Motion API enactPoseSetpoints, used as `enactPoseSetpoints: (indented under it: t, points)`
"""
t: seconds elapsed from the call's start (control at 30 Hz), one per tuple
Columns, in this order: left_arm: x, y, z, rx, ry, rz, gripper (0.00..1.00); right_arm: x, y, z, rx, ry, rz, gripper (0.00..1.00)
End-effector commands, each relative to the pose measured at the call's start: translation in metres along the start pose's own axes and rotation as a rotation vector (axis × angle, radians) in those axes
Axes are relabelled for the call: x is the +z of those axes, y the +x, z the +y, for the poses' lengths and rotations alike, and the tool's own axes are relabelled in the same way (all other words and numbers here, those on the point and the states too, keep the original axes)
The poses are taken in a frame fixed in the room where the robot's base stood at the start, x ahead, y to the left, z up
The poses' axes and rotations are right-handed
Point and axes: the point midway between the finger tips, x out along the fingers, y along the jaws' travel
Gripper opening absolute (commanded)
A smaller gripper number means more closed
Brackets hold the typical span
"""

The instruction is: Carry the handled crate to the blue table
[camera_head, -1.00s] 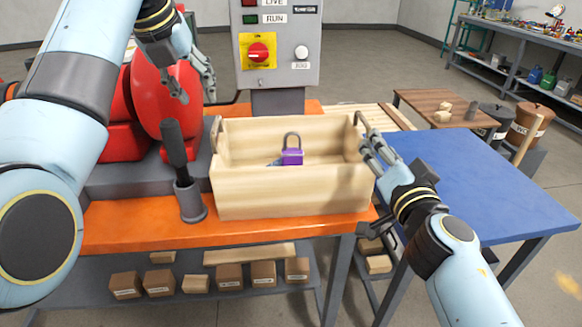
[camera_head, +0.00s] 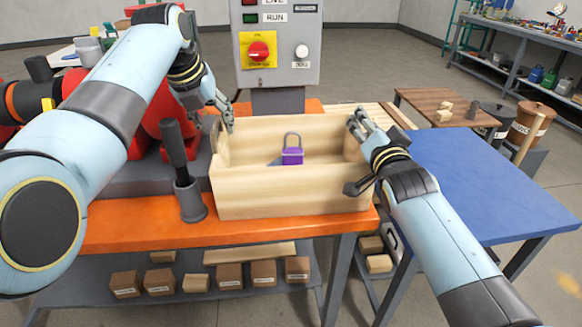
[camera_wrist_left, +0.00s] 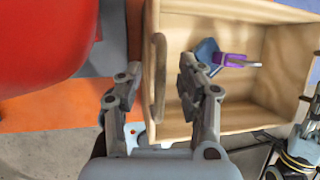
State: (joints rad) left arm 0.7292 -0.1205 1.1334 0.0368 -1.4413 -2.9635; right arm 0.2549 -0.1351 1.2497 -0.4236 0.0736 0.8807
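The handled crate (camera_head: 290,190) is a pale wooden box standing on the orange bench, with a purple padlock (camera_head: 292,155) inside. My left gripper (camera_head: 224,114) is at the crate's left end. In the left wrist view, its open fingers (camera_wrist_left: 158,78) stand on either side of the crate's bar handle (camera_wrist_left: 160,100), with gaps visible. My right gripper (camera_head: 358,124) is at the crate's right end, its fingers over the rim and hiding that handle. I cannot tell whether it is shut. The blue table (camera_head: 490,190) stands to the right and is bare.
A control panel (camera_head: 278,45) rises behind. Red machinery is at the left. A brown table (camera_head: 460,105) with small blocks stands beyond the blue table.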

Motion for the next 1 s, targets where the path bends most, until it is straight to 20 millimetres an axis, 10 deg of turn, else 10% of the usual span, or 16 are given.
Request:
enactPoseSetpoints:
  t: [0.5,0.8,1.0]
  points:
    - [-0.0003,0.0089,-0.0001,0.000,0.000,-0.001,0.38,-0.0007,0.0088,0.0004,0.002,-0.001,0.001,0.39]
    - [-0.0004,0.0089,-0.0001,0.000,0.000,0.000,0.00,-0.0006,0.0087,0.0003,0.002,-0.001,0.001,0.01]
    - [-0.0003,0.0089,0.0003,0.000,0.000,0.000,0.00,-0.0006,0.0086,0.0004,0.002,0.000,0.001,0.00]
